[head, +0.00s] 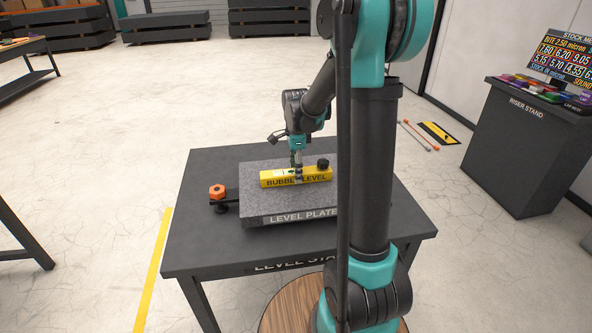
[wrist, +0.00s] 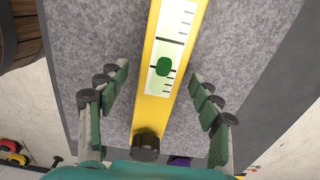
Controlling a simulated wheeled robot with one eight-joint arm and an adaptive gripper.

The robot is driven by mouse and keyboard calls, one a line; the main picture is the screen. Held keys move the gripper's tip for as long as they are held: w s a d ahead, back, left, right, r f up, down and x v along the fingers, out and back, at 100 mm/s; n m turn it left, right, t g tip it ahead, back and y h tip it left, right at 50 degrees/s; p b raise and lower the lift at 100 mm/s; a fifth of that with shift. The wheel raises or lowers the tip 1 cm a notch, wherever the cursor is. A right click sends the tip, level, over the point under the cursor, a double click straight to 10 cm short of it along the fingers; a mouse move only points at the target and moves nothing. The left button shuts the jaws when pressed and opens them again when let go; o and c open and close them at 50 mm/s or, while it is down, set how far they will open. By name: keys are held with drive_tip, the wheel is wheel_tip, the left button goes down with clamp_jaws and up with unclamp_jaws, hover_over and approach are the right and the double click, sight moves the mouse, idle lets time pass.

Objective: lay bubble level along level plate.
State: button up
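The yellow bubble level (head: 315,176) lies on the grey granite level plate (head: 262,205), roughly along the plate's long side. A black knob is at its right end in the head view. In the wrist view the level (wrist: 150,105) shows its white scale and green bubble, with granite (wrist: 95,40) on both sides. My gripper (head: 297,176) is above the middle of the level, pointing down. In the wrist view its fingers (wrist: 160,78) are spread on either side of the level, with gaps showing between pads and level. The gripper is open and holds nothing.
The plate rests on the dark level stand (head: 200,235). An orange knob (head: 217,191) on a black fitting sticks out left of the plate. The riser stand (head: 515,140) with coloured items and a display is at the right.

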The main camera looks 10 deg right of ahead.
wheel_tip(320, 180, up, 12)
idle(0.7)
drive_tip(key=s+d+f+n, duration=0.1)
drive_tip(key=s+f+n, duration=0.1)
drive_tip(key=s+n, duration=0.1)
drive_tip(key=s+f+n+t, duration=0.1)
drive_tip(key=s+f+n, duration=0.2)
drive_tip(key=s, duration=0.2)
drive_tip(key=s+d+f+n+t, duration=0.1)
drive_tip(key=s+f+n, duration=0.2)
drive_tip(key=shift+s+d+n, duration=0.3)
drive_tip(key=shift+s+d, duration=0.05)
drive_tip(key=shift+s, duration=0.05)
drive_tip(key=s+d+f+n+t, duration=0.1)
drive_tip(key=s+f+n+t, duration=0.1)
drive_tip(key=s+f+n, duration=0.5)
drive_tip(key=s+n, duration=0.1)
drive_tip(key=s, duration=0.2)
drive_tip(key=shift+s+d+f, duration=0.2)
